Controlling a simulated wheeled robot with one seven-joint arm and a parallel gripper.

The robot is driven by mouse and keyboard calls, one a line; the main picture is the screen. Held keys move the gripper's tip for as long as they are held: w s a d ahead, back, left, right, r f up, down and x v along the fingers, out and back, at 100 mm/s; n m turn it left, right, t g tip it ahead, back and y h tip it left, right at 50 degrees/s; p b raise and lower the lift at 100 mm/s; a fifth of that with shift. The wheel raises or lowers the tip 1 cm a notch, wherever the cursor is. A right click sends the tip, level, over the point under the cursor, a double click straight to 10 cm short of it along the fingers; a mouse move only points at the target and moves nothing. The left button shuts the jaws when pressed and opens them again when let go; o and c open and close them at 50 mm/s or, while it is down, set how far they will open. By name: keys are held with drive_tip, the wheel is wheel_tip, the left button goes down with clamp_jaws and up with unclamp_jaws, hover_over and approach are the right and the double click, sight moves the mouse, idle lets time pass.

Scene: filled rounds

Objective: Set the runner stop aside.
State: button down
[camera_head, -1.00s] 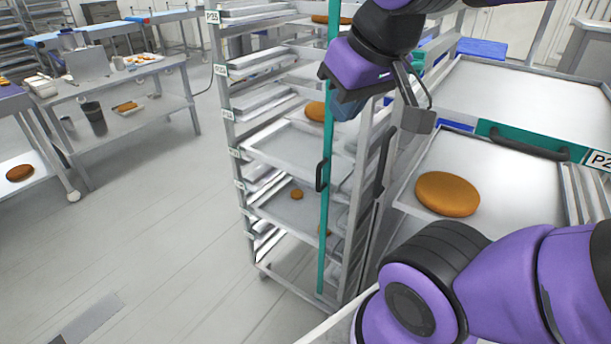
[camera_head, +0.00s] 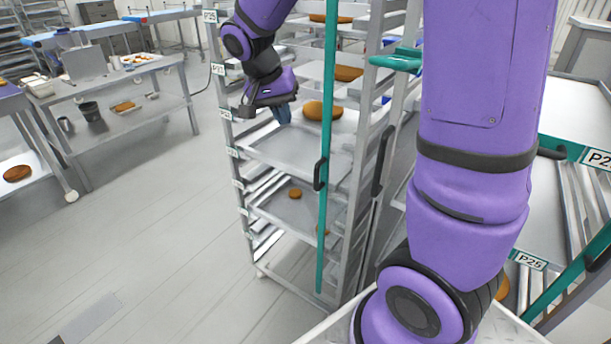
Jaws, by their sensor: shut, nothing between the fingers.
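A tall teal bar (camera_head: 325,140) with a black handle (camera_head: 320,174) stands upright along the front of the wheeled tray rack (camera_head: 249,180). It looks like the runner stop, but I cannot be sure. My gripper (camera_head: 283,114) is shut and empty, pointing down at the rack's left side, left of the bar and apart from it. It is above the front part of a tray (camera_head: 290,152) in the rack. A brown round (camera_head: 318,111) is just right of my gripper. Fine detail of the fingertips is too small to tell.
My arm hides much of the right side. Another rack with trays and a teal bar (camera_head: 570,285) labelled P25 stands at the right. A steel table (camera_head: 150,72) with a dark pot (camera_head: 90,111) on its lower shelf is at the left. The floor (camera_head: 170,235) between is clear.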

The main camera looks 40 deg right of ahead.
drive_tip(key=w+f+m+g+h, duration=0.1)
drive_tip(key=w+f+m, duration=0.1)
drive_tip(key=w+f, duration=0.2)
drive_tip(key=w+f+m+g+h, duration=0.1)
drive_tip(key=w+f, duration=0.4)
drive_tip(key=f, duration=0.5)
drive_tip(key=shift+d+f+m+h, duration=0.35)
drive_tip(key=shift+d+m+h, duration=0.1)
drive_tip(key=shift+m+h, duration=0.05)
drive_tip(key=s+d+f, duration=0.5)
drive_tip(key=d+f, duration=0.2)
drive_tip(key=f, duration=0.1)
drive_tip(key=shift+s+d, duration=0.2)
drive_tip(key=shift+d, duration=0.15)
